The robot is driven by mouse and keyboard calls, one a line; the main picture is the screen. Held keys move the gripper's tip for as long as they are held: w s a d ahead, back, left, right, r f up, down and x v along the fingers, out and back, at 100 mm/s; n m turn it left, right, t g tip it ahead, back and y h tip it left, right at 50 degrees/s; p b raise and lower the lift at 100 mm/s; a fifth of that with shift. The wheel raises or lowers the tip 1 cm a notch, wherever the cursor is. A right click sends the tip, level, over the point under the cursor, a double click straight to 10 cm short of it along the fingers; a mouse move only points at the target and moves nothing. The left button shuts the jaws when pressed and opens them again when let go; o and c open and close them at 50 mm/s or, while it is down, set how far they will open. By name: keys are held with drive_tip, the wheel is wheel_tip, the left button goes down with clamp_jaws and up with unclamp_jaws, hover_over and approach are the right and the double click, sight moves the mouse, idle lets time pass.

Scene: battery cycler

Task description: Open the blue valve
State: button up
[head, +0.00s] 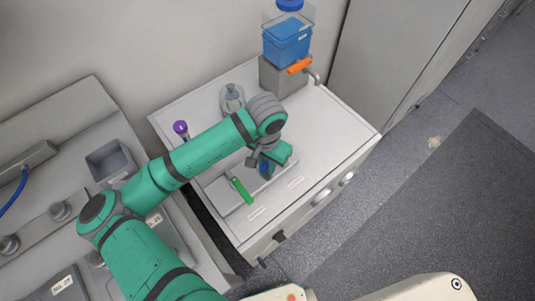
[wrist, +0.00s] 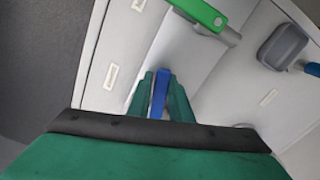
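The blue valve handle (head: 264,169) is on the grey panel on top of the white cabinet, mostly hidden by my gripper (head: 272,163) in the head view. In the wrist view, the upright blue handle (wrist: 161,92) stands between the two green fingers of my gripper (wrist: 161,88). The fingers lie close on both sides of it, with no clear gap, and appear shut on it. The valve body under the handle is hidden.
A green handle (head: 242,190) lies close beside the blue one; it also shows in the wrist view (wrist: 201,13). A blue container with an orange-handled tap (head: 300,66) stands at the back corner.

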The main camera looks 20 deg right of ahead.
drive_tip(key=shift+s+d+n, duration=0.25)
drive_tip(key=shift+s+n, duration=0.05)
drive_tip(key=shift+n, duration=0.4)
drive_tip(key=shift+s+d+n, duration=0.2)
drive_tip(key=shift+s+n, duration=0.1)
drive_tip(key=shift+n, duration=0.4)
